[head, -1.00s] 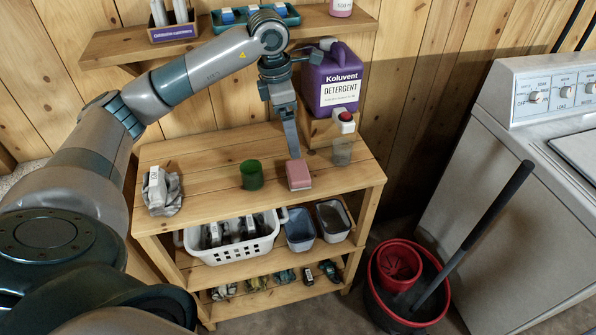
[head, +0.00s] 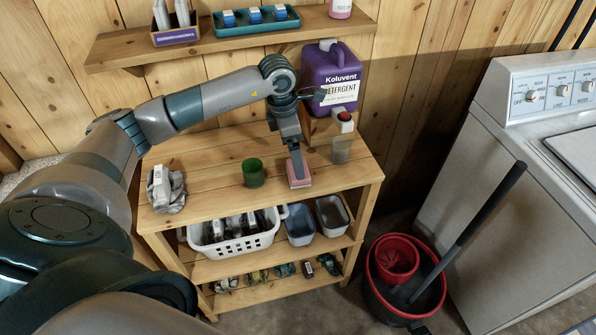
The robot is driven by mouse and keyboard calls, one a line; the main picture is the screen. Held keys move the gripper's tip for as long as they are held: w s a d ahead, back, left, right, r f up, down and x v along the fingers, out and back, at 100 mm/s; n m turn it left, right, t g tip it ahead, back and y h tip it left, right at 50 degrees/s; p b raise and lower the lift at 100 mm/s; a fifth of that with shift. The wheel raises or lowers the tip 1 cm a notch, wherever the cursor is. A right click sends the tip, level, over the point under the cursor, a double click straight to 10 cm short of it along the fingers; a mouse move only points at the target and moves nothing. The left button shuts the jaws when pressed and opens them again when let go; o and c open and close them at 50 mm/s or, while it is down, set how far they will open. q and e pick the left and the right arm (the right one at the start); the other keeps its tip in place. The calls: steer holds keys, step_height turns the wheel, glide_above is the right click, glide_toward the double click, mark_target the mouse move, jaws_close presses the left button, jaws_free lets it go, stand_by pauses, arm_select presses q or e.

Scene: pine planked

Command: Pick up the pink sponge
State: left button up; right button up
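The pink sponge (head: 303,182) lies on the wooden top of the shelf unit, near its front edge right of the middle. My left gripper (head: 298,175) points down at it from above. One finger shows, and it overlaps the sponge's upper face in the picture. The other finger is hidden, so I cannot tell whether the fingers are closed on the sponge. The sponge appears to rest on the top. My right gripper is out of view.
A green cup (head: 253,173) stands left of the sponge. A purple detergent jug (head: 334,75) is at the back. A grey cloth (head: 170,196) lies at the left. Bare wood separates the cloth and cup.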

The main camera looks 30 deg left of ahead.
arm_select(q)
steer(key=shift+d+f+p, duration=0.1)
steer(key=shift+f+p, duration=0.4)
steer(key=shift+p, duration=0.1)
step_height(320, 180, down, 3)
steer(key=shift+w+d+r+p, duration=0.1)
steer(key=shift+w+p, duration=0.05)
steer(key=shift+p, duration=0.75)
steer(key=shift+w+f, duration=0.1)
steer(key=shift+f, duration=0.5)
steer(key=c, duration=1.1)
